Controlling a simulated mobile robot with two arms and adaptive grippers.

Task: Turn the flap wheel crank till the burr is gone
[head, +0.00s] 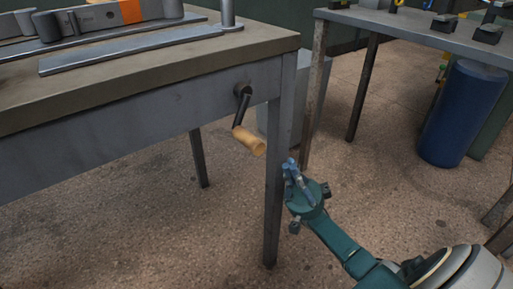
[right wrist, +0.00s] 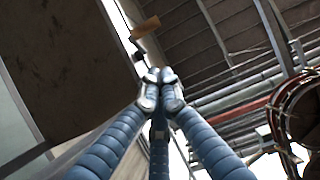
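The crank (head: 241,108) sticks out of the front apron of the near workbench, close to its right leg. Its dark arm hangs down to a light wooden handle (head: 249,141). The handle also shows in the right wrist view (right wrist: 145,27), beyond the fingertips. My right gripper (head: 289,165) is below and to the right of the handle, apart from it. Its blue fingers come together at the tips (right wrist: 161,77) with nothing seen between them. My left gripper is not in view. I cannot make out a flap wheel or a burr.
The near workbench (head: 150,120) carries a long flat metal bar (head: 130,50), a post (head: 228,14) and a grey piece with an orange band (head: 130,12). A second table (head: 400,22) and a blue barrel (head: 461,112) stand at the right. Floor between them is open.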

